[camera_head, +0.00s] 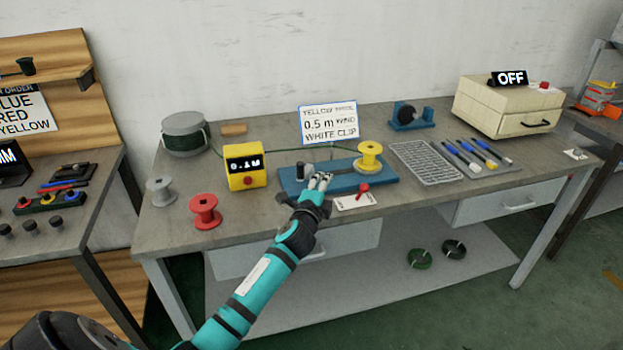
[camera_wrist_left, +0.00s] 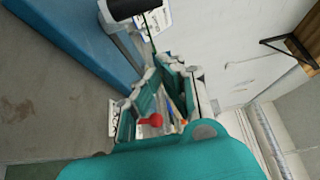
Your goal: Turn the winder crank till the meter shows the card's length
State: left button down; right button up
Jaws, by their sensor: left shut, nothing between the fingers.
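The yellow meter box (camera_head: 245,168) has a small dark display that seems to read 0.1 M; the middle digits are hard to make out. The white card (camera_head: 328,123) behind the winder reads 0.5 m, with yellow and white clip in its text. The winder's blue base (camera_head: 385,178) carries a yellow spool (camera_head: 369,158) at its right. A dark upright knob (camera_head: 305,170), seemingly the crank handle, stands at its left; a black cylinder (camera_wrist_left: 128,8) shows in the left wrist view. My left gripper (camera_head: 321,179) is shut and empty, just right of that knob. My right gripper is out of view.
A red spool (camera_head: 205,212), a grey spool (camera_head: 160,191) and a large wire reel (camera_head: 185,134) stand at the left. A red-knobbed piece (camera_head: 362,189) lies in front of the base. A wire tray (camera_head: 425,163) and tools are at the right.

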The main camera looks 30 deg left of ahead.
pick_arm(q)
jog(key=a, duration=0.2)
jog(key=shift+s+a, duration=0.25)
jog(key=shift+a, duration=0.1)
jog(key=shift+s+a, duration=0.1)
jog(key=shift+a, duration=0.3)
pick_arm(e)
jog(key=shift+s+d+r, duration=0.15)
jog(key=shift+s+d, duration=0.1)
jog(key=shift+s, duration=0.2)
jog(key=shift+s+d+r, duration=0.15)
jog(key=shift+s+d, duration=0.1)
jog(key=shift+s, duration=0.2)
pick_arm(q)
jog(key=shift+a+p, duration=0.1)
jog(key=shift+p, duration=0.2)
jog(key=shift+s+a+m+h, duration=0.1)
jog(key=shift+a+m+h, duration=0.05)
jog(key=shift+m+h, duration=0.2)
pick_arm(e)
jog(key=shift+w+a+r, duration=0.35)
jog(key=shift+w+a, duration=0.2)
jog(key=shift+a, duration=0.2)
pick_arm(q)
jog(key=shift+h+p, duration=0.25)
jog(key=shift+p, duration=0.05)
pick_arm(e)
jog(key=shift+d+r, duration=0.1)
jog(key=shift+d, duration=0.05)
